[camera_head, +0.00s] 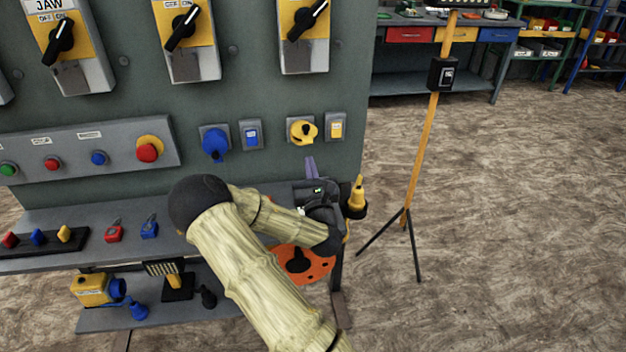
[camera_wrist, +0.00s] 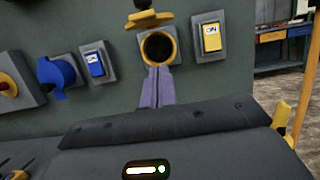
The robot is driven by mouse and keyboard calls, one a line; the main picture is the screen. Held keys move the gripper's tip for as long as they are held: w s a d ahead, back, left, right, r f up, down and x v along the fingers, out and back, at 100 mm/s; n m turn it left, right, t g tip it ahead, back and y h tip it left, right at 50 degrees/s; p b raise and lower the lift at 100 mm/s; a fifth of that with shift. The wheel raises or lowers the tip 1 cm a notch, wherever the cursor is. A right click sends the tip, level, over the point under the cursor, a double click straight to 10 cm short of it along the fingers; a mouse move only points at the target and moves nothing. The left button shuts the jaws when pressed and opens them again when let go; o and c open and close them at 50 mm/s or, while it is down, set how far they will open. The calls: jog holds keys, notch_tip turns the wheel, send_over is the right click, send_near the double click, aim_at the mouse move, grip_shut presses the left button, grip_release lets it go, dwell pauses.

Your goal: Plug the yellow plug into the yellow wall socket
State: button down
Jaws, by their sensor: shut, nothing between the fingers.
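The yellow wall socket (camera_head: 302,130) is on the grey-green panel. In the wrist view the socket (camera_wrist: 173,46) shows a dark round opening, with its yellow lid (camera_wrist: 147,19) raised above it. The yellow plug (camera_head: 356,194) stands upright in a black holder at the right end of the bench, apart from the socket. A yellow piece, likely the plug (camera_wrist: 283,122), shows at the right of the wrist view. My gripper (camera_head: 310,163) is shut and empty. Its purple fingers (camera_wrist: 158,72) point at the panel just below the socket; I cannot tell whether they touch it.
A yellow switch (camera_head: 336,127) marked ON sits right of the socket. A blue socket (camera_head: 215,143) and blue switch (camera_head: 250,134) are to its left. The bench (camera_head: 45,221) is below. A yellow pole on a tripod (camera_head: 413,170) stands right of the bench, with open floor around.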

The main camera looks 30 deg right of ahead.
aim_at(306, 130)
jog(key=r, duration=0.1)
jog(key=w+r, duration=0.1)
jog(key=r, duration=0.2)
jog(key=shift+w+d+r+p, duration=0.2)
jog(key=shift+w+r+p, duration=0.05)
jog(key=shift+r+p, duration=0.1)
